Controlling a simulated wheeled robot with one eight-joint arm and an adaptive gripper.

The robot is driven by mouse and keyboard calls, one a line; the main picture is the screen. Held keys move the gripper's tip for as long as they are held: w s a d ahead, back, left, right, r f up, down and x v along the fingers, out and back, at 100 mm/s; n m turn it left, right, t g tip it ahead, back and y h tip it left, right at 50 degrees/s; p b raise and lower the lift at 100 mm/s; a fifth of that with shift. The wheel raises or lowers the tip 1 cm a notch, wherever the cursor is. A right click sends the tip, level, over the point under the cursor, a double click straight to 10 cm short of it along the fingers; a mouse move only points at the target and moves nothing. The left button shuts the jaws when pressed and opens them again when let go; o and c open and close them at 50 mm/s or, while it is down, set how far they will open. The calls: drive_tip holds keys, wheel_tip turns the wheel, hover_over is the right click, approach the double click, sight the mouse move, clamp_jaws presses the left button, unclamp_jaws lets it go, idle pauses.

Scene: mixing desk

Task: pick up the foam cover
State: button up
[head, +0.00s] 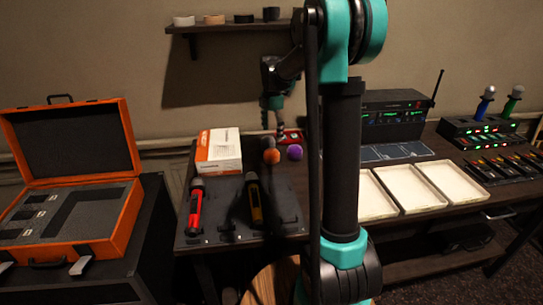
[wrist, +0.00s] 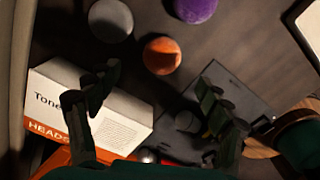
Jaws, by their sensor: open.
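Three round foam covers lie close together on the desk: an orange one (head: 271,156), a purple one (head: 294,152) and a grey one (head: 268,142). In the wrist view the orange cover (wrist: 162,56) is at upper middle, the grey cover (wrist: 111,20) at upper left, and the purple cover (wrist: 196,8) is cut by the top edge. My gripper (wrist: 150,115) has its fingers spread wide with nothing held. In the head view my gripper (head: 279,132) hangs above and behind the covers. I cannot tell its exact height.
A white and orange box (head: 219,152) stands left of the covers. A red microphone (head: 196,206) and a yellow-banded one (head: 255,200) lie on a dark mat in front. White trays (head: 412,188) are at right, an open orange case (head: 75,170) at left.

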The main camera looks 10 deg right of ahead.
sight(272, 149)
wheel_tip(272, 149, down, 4)
drive_tip(key=shift+f, duration=0.25)
drive_tip(key=shift+s+a+f, duration=0.1)
drive_tip(key=shift+s+f, duration=0.05)
drive_tip(key=shift+f, duration=1.2)
drive_tip(key=shift+s+f, duration=0.1)
drive_tip(key=shift+f, duration=1.25)
drive_tip(key=c, duration=0.9)
